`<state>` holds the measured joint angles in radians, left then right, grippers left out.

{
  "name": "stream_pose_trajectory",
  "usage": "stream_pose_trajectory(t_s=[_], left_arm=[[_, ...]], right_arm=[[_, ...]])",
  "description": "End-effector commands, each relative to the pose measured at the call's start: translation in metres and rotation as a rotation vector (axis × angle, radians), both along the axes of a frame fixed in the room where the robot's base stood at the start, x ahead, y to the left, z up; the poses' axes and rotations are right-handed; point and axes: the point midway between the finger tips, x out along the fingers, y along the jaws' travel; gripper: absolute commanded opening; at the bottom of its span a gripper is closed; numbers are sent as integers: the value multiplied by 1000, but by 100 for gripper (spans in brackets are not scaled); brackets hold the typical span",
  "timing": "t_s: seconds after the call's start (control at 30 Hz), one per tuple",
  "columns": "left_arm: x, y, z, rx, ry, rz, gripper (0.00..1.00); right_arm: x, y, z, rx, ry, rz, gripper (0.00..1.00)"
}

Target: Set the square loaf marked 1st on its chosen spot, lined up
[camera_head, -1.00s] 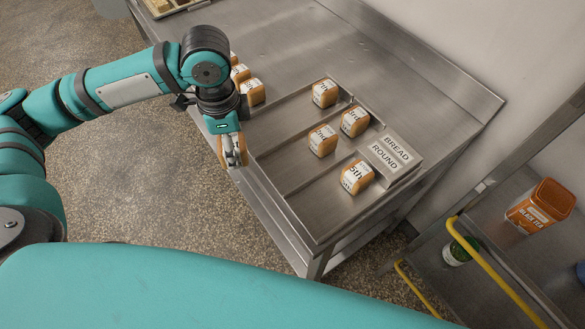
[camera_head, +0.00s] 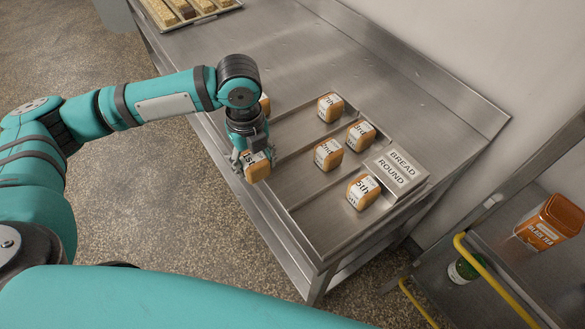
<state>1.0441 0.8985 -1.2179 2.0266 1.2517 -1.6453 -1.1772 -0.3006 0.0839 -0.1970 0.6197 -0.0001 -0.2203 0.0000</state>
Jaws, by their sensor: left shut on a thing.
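The square loaf marked 1st (camera_head: 257,169) is orange-brown with a white label and is held in my left gripper (camera_head: 252,157), over the near left edge of the steel table. The gripper is shut on it. To the right is a steel tray (camera_head: 296,188) with lanes and a sign (camera_head: 399,170) reading BREAD ROUND. Labelled loaves stand in it: one at the back (camera_head: 330,107), one marked 3rd (camera_head: 361,135), one marked 2nd or similar (camera_head: 328,154), and the 5th loaf (camera_head: 363,191). My right gripper is not in view.
Another loaf (camera_head: 264,104) is partly hidden behind my left arm. A tray of long loaves (camera_head: 190,12) sits at the far left of the table. A shelf cart with a yellow rail (camera_head: 495,282), an orange tin (camera_head: 547,222) and a green jar (camera_head: 464,268) stands at right.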

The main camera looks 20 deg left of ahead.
Motion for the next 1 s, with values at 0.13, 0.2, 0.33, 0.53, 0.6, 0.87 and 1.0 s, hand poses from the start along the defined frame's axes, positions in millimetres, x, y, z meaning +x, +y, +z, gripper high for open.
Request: stream_pose_trajectory(t_s=[0.13, 0.2, 0.33, 0.53, 0.6, 0.87, 1.0], left_arm=[[14, -40, -1, -2, 0, -4, 19], [19, -55, -2, -1, 1, -3, 19], [27, -72, -5, 0, 0, 0, 19], [29, -79, -12, 2, 2, 3, 19], [29, -78, -20, 2, 3, 3, 19], [29, -78, -43, 1, 0, 1, 19], [29, -78, -43, 1, 0, 1, 19]], right_arm=[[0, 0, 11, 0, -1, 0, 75], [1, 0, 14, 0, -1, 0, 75], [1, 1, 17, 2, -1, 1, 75], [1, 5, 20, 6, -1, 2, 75], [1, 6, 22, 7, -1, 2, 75], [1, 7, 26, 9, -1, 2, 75], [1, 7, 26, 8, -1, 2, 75]])
